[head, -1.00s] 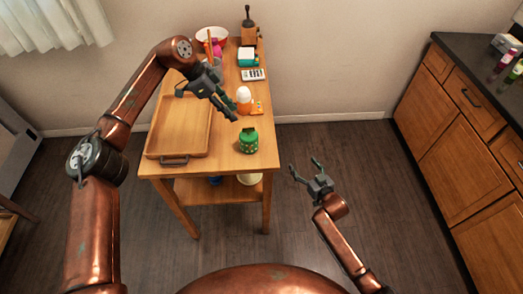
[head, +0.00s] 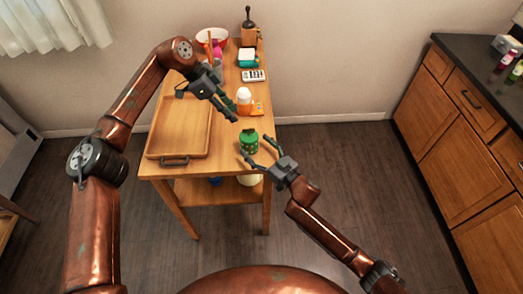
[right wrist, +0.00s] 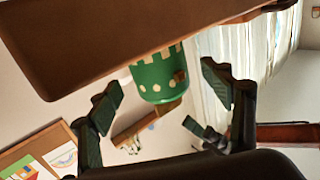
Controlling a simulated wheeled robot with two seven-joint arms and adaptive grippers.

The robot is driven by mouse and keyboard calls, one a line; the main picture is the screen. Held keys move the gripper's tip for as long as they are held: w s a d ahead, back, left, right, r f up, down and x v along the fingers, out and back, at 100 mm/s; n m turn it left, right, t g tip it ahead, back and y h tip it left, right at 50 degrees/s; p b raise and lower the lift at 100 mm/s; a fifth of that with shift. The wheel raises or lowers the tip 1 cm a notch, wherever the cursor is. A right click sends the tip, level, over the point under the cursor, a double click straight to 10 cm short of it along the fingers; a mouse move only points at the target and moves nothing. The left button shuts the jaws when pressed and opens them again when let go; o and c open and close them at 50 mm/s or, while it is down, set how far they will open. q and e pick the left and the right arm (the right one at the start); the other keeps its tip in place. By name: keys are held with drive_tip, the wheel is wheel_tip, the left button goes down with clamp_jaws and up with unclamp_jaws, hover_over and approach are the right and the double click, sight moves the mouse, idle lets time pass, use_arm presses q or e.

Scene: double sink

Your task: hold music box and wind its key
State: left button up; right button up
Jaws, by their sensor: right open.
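The music box is a green cylinder with pale dots (head: 249,139) standing near the front right corner of the wooden table. In the right wrist view it appears upside down (right wrist: 152,78), with a small brown knob on its side and a brown-gold piece at its top; I cannot tell which is the key. My right gripper (head: 256,147) is open and empty, its fingers pointing at the music box from the front right, one finger to each side in the wrist view. My left gripper (head: 234,116) is above the table, behind and left of the music box; its opening is unclear.
A wooden tray (head: 162,154) covers the table's left side. An egg-like white thing in an orange holder (head: 244,97), a calculator (head: 253,76), a red-rimmed bowl (head: 203,44) and a grinder (head: 249,36) stand farther back. A counter (head: 465,150) is at right; the floor between is clear.

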sight(248, 139)
drive_tip(key=shift+x, duration=2.55)
drive_tip(key=shift+c, duration=0.6)
drive_tip(key=c, duration=1.2)
drive_tip(key=shift+c, duration=0.2)
